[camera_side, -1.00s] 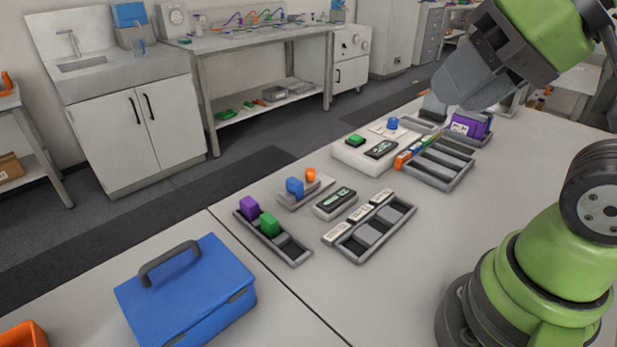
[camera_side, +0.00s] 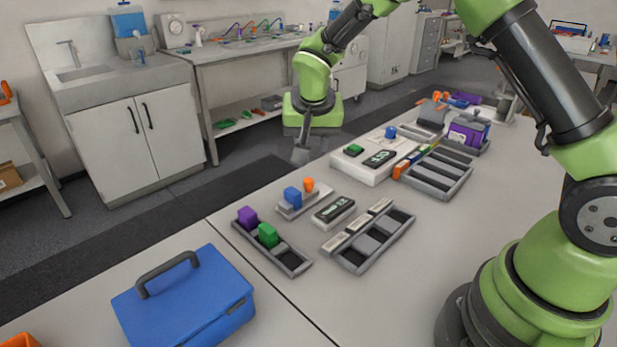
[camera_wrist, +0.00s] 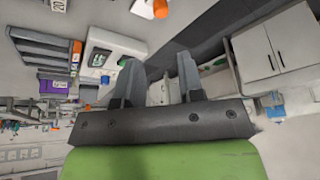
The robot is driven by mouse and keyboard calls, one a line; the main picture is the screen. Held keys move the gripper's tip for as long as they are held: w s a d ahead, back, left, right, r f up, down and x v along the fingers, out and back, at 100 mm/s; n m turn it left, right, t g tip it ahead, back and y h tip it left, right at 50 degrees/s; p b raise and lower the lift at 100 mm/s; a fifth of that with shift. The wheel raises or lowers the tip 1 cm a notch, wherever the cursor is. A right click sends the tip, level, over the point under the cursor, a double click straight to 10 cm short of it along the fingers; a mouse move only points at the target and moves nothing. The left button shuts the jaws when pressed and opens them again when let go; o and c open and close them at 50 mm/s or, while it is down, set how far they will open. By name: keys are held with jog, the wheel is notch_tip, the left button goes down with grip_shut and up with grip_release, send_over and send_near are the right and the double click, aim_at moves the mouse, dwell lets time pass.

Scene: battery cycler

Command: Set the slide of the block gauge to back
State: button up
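The likely block gauge is a small grey base (camera_side: 290,212) on the bench in the side view, with a blue block (camera_side: 292,197) and an orange knob (camera_side: 309,184) on it. A display box (camera_side: 334,210) sits just in front of it. I cannot tell which part is the slide or how it is set. My gripper (camera_side: 301,156) hangs above and beyond the gauge, near the bench's far edge, touching nothing. In the wrist view, my gripper (camera_wrist: 157,72) has its two fingers well apart and empty. An orange knob (camera_wrist: 161,8) shows at the top there.
A tray (camera_side: 296,264) with purple and green blocks stands left of the gauge. A slotted tray (camera_side: 352,267) is in front of the display box. A white instrument (camera_side: 364,168) and another slotted tray (camera_side: 440,187) are to the right. A blue case (camera_side: 190,300) is front left.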

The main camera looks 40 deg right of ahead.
aim_at(309, 179)
jog(key=x, duration=1.2)
jog(key=shift+w+a+f, duration=0.1)
jog(key=shift+a+f, duration=0.1)
jog(key=shift+d, duration=0.1)
grip_shut()
